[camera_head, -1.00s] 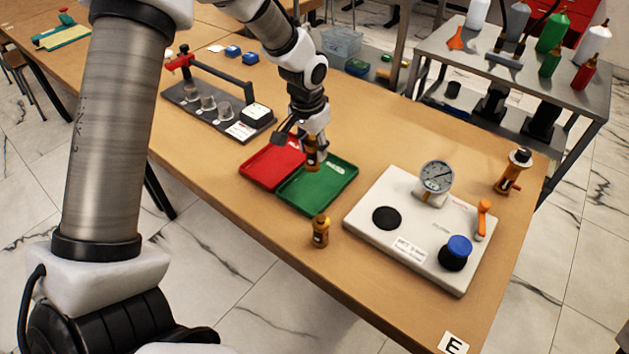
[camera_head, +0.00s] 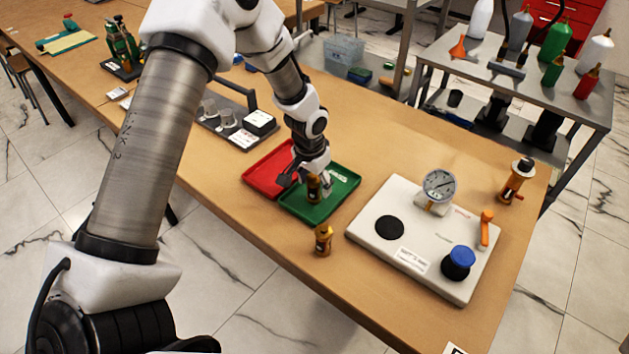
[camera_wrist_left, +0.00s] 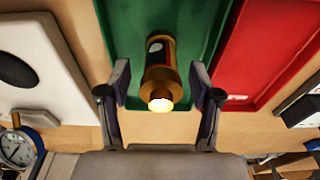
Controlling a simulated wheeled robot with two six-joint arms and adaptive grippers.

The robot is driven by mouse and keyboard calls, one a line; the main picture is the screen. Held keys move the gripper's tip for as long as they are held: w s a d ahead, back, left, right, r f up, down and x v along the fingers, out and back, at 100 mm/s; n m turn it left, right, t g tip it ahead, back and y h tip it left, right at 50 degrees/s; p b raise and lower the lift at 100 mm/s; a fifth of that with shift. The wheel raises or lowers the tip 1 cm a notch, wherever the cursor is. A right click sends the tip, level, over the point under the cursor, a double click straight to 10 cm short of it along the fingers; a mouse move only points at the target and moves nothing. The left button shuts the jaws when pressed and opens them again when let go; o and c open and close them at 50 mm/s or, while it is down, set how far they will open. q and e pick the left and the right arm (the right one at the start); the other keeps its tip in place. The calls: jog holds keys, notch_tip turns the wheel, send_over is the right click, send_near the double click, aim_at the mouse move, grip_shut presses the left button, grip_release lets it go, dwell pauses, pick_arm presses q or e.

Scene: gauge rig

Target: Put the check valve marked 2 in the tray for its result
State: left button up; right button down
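A brass check valve (camera_head: 313,190) with a dark label stands upright in the green tray (camera_head: 345,180); it also shows in the left wrist view (camera_wrist_left: 160,72). Its number is not readable. My left gripper (camera_head: 312,180) is low over the green tray, its fingers (camera_wrist_left: 159,95) on either side of the valve with a gap on each side. A second brass valve (camera_head: 323,240) stands on the table in front of the green tray. The red tray (camera_head: 262,178) adjoins the green one and looks empty where visible. My right gripper is out of view.
The white test rig (camera_head: 400,249) with a gauge (camera_head: 438,186), blue knob (camera_head: 461,257) and orange lever (camera_head: 486,229) stands right of the trays. Another brass fitting (camera_head: 516,180) stands behind it. A dark rack (camera_head: 240,128) lies beyond the red tray.

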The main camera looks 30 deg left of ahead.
aim_at(311, 181)
pick_arm(q)
notch_tip(311, 181, up, 12)
jog(key=s, duration=0.1)
jog(key=shift+s, duration=0.25)
dwell(0.5)
